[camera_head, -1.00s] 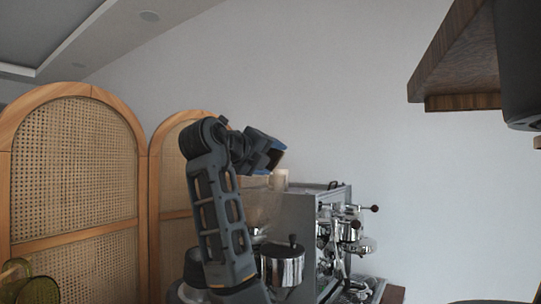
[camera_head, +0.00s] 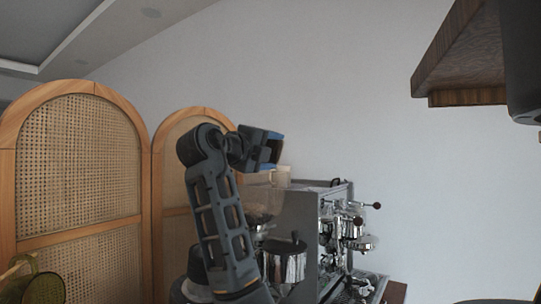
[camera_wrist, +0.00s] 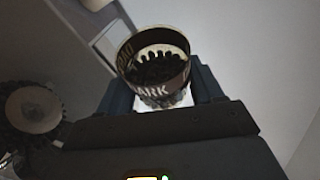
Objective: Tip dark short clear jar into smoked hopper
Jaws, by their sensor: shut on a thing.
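The short clear jar (camera_wrist: 152,52) is in the wrist view, with a dark label band reading "ARK" and dark beans inside. My gripper (camera_wrist: 160,92) is shut on it, with a finger on each side. In the head view my gripper (camera_head: 262,150) is raised above the smoked hopper (camera_head: 263,204), a see-through brownish vessel left of the coffee machine. The jar is not clearly seen there. A round brownish disc with a dark bumpy edge (camera_wrist: 35,110) is at the left of the wrist view; I cannot tell what it is.
A metal canister (camera_head: 285,262) with a dark knob stands in front. Cane screens (camera_head: 80,190) are behind at left. A wooden shelf (camera_head: 465,60) hangs upper right.

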